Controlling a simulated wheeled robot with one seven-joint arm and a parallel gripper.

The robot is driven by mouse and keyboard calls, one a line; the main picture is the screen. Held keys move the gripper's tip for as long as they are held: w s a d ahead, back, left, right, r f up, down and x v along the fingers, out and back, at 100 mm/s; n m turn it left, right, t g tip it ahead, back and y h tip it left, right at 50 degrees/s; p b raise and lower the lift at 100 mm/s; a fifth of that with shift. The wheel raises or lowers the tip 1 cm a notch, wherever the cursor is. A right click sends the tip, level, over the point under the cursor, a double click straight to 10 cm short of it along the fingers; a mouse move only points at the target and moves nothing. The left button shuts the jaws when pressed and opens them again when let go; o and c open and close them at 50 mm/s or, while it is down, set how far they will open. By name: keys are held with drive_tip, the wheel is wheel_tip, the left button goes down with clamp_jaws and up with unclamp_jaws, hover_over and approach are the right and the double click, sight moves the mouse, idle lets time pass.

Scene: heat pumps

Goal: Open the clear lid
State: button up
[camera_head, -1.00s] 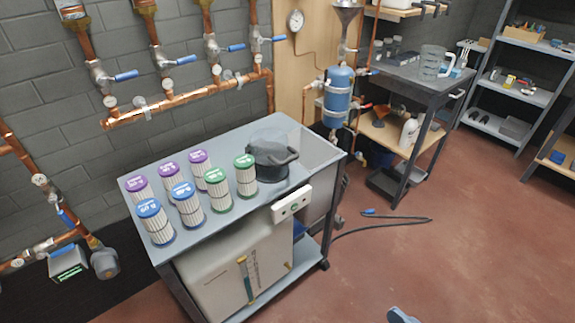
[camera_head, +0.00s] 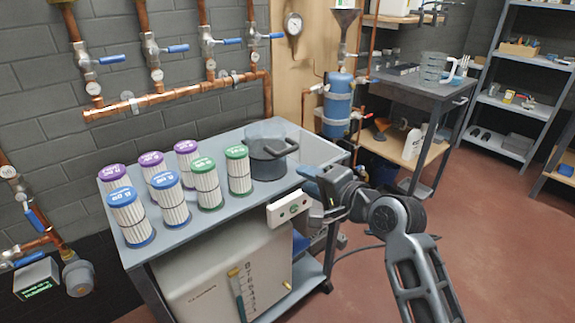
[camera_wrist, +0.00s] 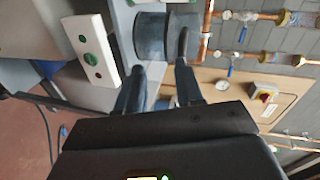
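A dark grey round vessel (camera_head: 268,164) stands on the grey cart top. Its upper part (camera_head: 264,130) looks see-through, and I take this to be the clear lid; its exact edge is hard to tell. A black handle (camera_head: 281,149) sticks out at its right. The vessel (camera_wrist: 152,42) and handle (camera_wrist: 183,42) also show in the wrist view, beyond the fingertips. My gripper (camera_head: 308,182) is right of and in front of the vessel, near the cart's right edge. In the wrist view my gripper (camera_wrist: 158,72) has its fingers apart, with nothing held between them.
Several filter cartridges (camera_head: 168,197) with purple, blue and green caps stand left of the vessel. A white box with a green button (camera_head: 288,209) sits on the cart's front edge. Copper pipes (camera_head: 180,93) run along the wall. A blue tank (camera_head: 337,104) stands behind right.

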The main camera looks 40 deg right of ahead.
sight(289, 152)
drive_tip(key=shift+m+y, duration=0.3)
drive_tip(key=shift+m, duration=0.3)
drive_tip(key=w+d, duration=0.1)
drive_tip(key=w, duration=0.2)
drive_tip(key=w+d+b, duration=0.1)
drive_tip(key=w, duration=0.3)
drive_tip(key=w+d+r, duration=0.1)
drive_tip(key=w, duration=0.3)
clamp_jaws()
